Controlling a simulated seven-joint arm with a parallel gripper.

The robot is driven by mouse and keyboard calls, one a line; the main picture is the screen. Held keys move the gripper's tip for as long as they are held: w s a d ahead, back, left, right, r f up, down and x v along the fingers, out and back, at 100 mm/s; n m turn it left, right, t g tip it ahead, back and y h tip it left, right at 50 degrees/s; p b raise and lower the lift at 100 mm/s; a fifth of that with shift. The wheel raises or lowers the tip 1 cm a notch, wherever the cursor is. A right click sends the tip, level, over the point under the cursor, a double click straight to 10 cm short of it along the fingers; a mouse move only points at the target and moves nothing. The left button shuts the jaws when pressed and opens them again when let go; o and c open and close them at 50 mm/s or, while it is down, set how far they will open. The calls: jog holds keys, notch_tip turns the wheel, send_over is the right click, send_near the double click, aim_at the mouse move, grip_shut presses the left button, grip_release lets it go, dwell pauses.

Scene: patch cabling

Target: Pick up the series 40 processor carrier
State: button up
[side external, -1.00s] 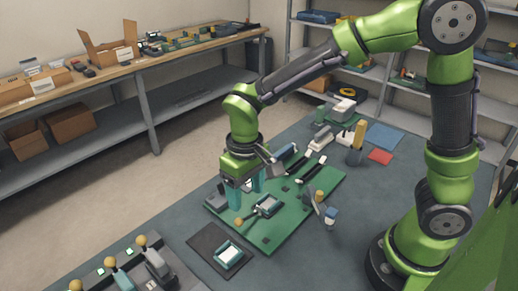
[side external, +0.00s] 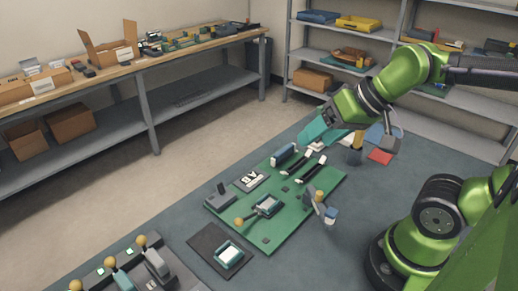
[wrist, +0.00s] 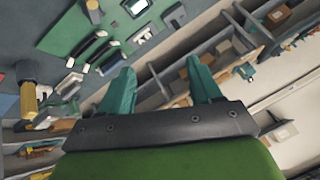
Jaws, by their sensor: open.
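A teal-framed piece with a pale centre (side external: 229,255), which looks like a processor carrier, lies on a dark mat (side external: 205,239) at the front left of the green board. I cannot read a series mark on it. On the green board (side external: 285,222) is a socket (side external: 267,205) with a lever ending in a tan knob, and a dark plate with white characters (side external: 251,180), too small to read surely. My gripper (side external: 312,130) is raised above the back of the board, tilted sideways, its teal fingers apart and empty. The wrist view shows both fingers (wrist: 160,68) with nothing between them.
Black cables with white ends (side external: 310,165) lie at the board's back. A tool holder (side external: 355,149) and a red pad (side external: 380,157) are to the right. A lever bank (side external: 130,270) stands at the front left. Shelves (side external: 330,55) stand behind the table.

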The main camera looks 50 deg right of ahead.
jog(key=shift+o, duration=1.2)
